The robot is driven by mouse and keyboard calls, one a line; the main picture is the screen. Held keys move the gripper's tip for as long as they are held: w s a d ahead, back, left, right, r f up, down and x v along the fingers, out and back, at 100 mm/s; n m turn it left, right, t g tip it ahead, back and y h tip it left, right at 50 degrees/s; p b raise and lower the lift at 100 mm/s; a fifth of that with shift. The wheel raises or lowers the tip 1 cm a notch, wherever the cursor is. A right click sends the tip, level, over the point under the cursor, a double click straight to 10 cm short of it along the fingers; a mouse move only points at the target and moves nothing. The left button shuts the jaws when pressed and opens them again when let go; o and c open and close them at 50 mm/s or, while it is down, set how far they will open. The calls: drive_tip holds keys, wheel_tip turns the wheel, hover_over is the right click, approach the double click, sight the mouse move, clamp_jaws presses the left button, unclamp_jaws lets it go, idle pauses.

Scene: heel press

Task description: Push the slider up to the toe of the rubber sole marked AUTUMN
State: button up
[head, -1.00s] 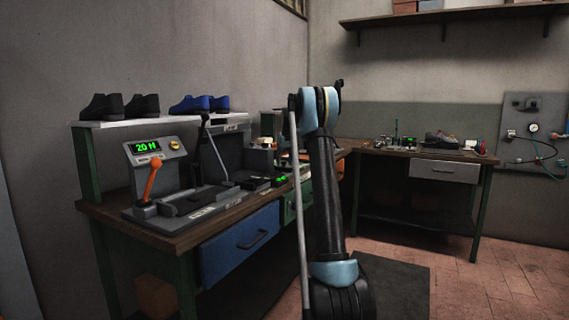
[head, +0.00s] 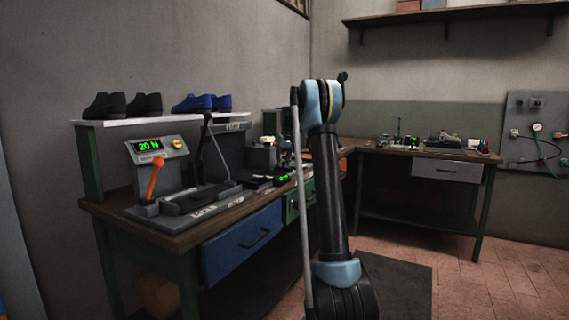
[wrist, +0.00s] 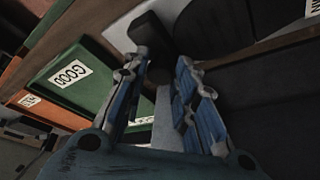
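On the bench, a grey press unit (head: 160,146) shows a green "20 N" display and has an orange lever. A dark long piece (head: 200,198) lies on its base; I cannot tell whether it is a sole or the slider. No AUTUMN marking is readable. In the wrist view, my gripper (wrist: 160,64) has its two blue fingers apart. A dark knob-like post (wrist: 150,32) shows between and beyond the fingertips; contact cannot be told. A large dark rounded shape (wrist: 232,25) lies to the right, possibly a sole. In the head view my arm hides the gripper's work area.
A green panel labelled GOOD (wrist: 68,75) and an orange one (wrist: 27,95) are left of my fingers. Shoes (head: 194,103) stand on the white shelf. A blue drawer (head: 242,240) is below the press. A second bench (head: 420,154) stands at the back right.

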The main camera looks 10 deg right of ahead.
drive_tip(key=shift+o, duration=1.1)
drive_tip(key=v, duration=1.1)
drive_tip(key=shift+s+r, duration=0.2)
drive_tip(key=shift+r, duration=0.15)
drive_tip(key=shift+d, duration=0.1)
